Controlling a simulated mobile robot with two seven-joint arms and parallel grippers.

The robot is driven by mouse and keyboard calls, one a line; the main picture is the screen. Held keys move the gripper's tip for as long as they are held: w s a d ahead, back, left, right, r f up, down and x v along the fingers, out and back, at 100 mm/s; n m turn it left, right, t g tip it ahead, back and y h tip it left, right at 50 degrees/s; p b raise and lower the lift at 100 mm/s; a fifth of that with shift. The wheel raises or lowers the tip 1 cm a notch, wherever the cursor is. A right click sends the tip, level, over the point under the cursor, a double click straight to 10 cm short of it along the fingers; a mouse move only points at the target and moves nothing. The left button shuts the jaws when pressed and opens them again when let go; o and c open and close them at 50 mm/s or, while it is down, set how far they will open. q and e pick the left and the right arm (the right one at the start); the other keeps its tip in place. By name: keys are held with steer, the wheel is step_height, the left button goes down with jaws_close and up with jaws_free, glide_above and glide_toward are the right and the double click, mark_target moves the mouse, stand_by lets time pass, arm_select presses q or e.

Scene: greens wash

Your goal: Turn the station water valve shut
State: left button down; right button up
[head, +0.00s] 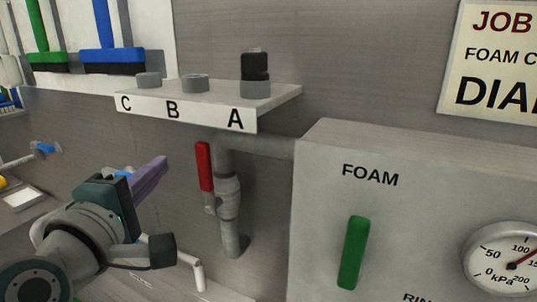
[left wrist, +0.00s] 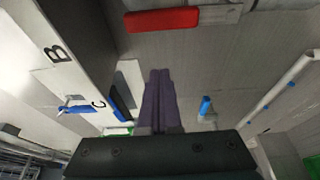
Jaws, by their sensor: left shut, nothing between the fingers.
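The station water valve is a red lever handle (head: 205,166) on a grey vertical pipe (head: 229,190) below the lettered shelf in the head view. The lever stands nearly upright, along the pipe. The red lever also shows at the top of the left wrist view (left wrist: 162,20). My left gripper (head: 150,178), with purple fingers, is left of the lever and apart from it. Its fingers (left wrist: 159,100) are together with nothing between them. My right gripper is in neither view.
A shelf (head: 190,102) marked C, B, A overhangs the pipe; a black-topped piece (head: 255,68) stands at A. Right of the pipe is a grey box (head: 320,215) with a green FOAM handle (head: 354,252) and a gauge (head: 510,262). Blue and green brushes (head: 112,60) hang upper left.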

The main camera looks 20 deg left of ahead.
mark_target(206, 181)
arm_select(q)
steer(key=w+d+p, duration=0.2)
steer(key=d, duration=0.1)
steer(key=shift+w+d, duration=0.15)
steer(key=shift+w, duration=0.15)
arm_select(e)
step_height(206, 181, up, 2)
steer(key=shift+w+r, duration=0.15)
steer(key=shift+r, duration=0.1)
